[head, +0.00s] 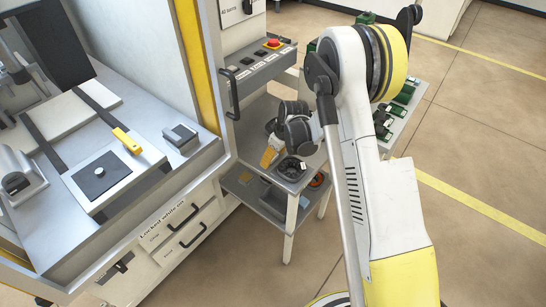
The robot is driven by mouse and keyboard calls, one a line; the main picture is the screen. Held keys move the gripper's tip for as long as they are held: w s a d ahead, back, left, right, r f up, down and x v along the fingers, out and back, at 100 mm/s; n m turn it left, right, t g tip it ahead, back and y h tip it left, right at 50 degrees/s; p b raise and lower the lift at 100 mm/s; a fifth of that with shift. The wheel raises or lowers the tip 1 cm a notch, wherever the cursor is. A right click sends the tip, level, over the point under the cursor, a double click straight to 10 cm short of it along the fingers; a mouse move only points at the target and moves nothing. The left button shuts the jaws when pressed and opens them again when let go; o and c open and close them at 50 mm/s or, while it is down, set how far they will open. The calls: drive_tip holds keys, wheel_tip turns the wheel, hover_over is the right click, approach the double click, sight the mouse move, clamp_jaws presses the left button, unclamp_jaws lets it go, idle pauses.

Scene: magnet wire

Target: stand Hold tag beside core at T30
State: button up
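My gripper (271,142) is small in the head view, over the small grey side stand. A yellow-orange piece (268,158), perhaps the Hold tag, shows right at its fingers. I cannot tell whether the fingers grip it or whether it stands on the stand top. A dark round part (291,168), perhaps the core, lies on the stand top just right of the yellow piece, with a small white label at its right. My wrist hides part of the stand behind it. No T30 marking can be read.
Left is a machine bench with a yellow-handled block (127,141) and a grey box (180,138). A control panel (259,62) with a red button is above. A rack (400,112) holds green parts.

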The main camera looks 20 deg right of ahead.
drive_tip(key=shift+r, duration=0.1)
drive_tip(key=s+r+m+t+p, duration=0.1)
drive_tip(key=s+r, duration=0.4)
drive_tip(key=r, duration=0.5)
drive_tip(key=s+r+m+h+p, duration=0.15)
drive_tip(key=s+r, duration=0.35)
drive_tip(key=r, duration=0.5)
drive_tip(key=s+r+m+t+p, duration=0.15)
drive_tip(key=s+r, duration=0.35)
drive_tip(key=r, duration=0.5)
drive_tip(key=s+r+m+t, duration=0.2)
drive_tip(key=s+r+m, duration=0.1)
drive_tip(key=s, duration=1.2)
drive_tip(key=shift+r, duration=0.2)
drive_tip(key=shift+w+h, duration=0.1)
drive_tip(key=shift+h, duration=0.15)
